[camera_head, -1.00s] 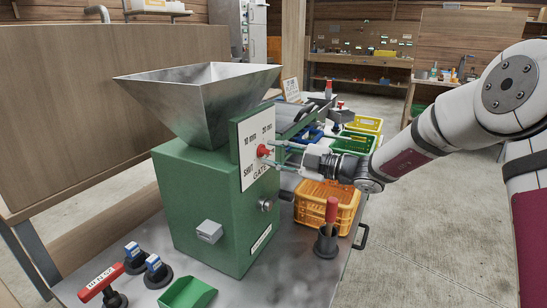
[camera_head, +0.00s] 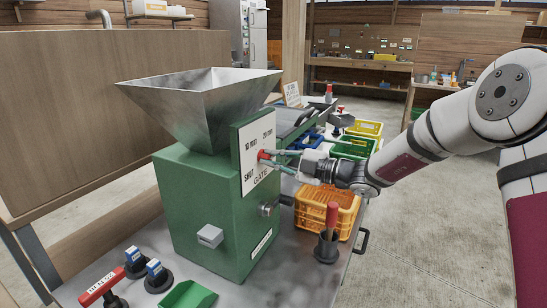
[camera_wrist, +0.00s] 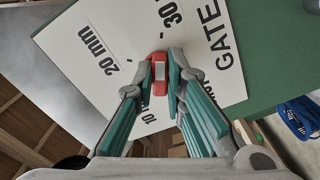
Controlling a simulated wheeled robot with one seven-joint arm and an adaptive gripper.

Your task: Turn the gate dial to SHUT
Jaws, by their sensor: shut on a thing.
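The gate dial (camera_head: 262,155) is a small red knob on a white label plate (camera_head: 251,164) on the green machine (camera_head: 205,215). The plate reads 10 mm, a further mm mark, SHUT and GATE. My gripper (camera_head: 267,157) reaches in from the right with its green fingers at the knob. In the wrist view my gripper (camera_wrist: 159,78) is shut on the red dial (camera_wrist: 159,64), one fingertip on each side. There the plate (camera_wrist: 90,25) shows 20 mm, 30 mm and GATE; the fingers partly cover other lettering. I cannot tell which mark the dial points to.
A metal hopper (camera_head: 200,105) tops the machine. An orange crate (camera_head: 345,215) and a red-handled tool in a dark cup (camera_head: 326,247) stand below my arm. A red-handled lever (camera_head: 102,286) and a green scoop (camera_head: 188,296) lie in front. Yellow and green crates stand behind.

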